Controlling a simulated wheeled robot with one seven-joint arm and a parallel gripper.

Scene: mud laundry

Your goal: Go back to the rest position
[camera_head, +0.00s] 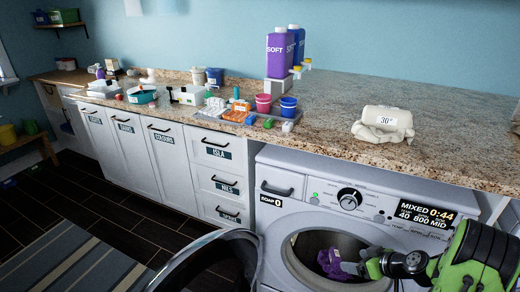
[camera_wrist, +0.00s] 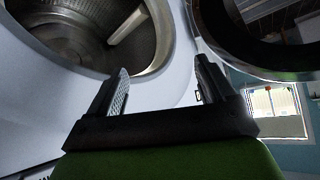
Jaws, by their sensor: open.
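My gripper (camera_head: 354,268) is in front of the washing machine's round opening in the head view, with my green and black arm reaching in from the lower right. In the wrist view my gripper (camera_wrist: 162,70) is open, its two fingers apart with nothing between them. Purple cloth (camera_head: 331,262) shows in the drum opening, just left of the fingers in the head view. The wrist view shows part of the metal drum (camera_wrist: 85,40) at the upper left, with no cloth in the visible part.
The washing machine (camera_head: 275,212) stands under a granite counter (camera_head: 345,100), its round door (camera_head: 207,240) swung open to the left. The door also shows in the wrist view (camera_wrist: 213,40). A folded cream bundle (camera_head: 383,124), purple and blue dispensers (camera_head: 280,52) and cups stand on the counter.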

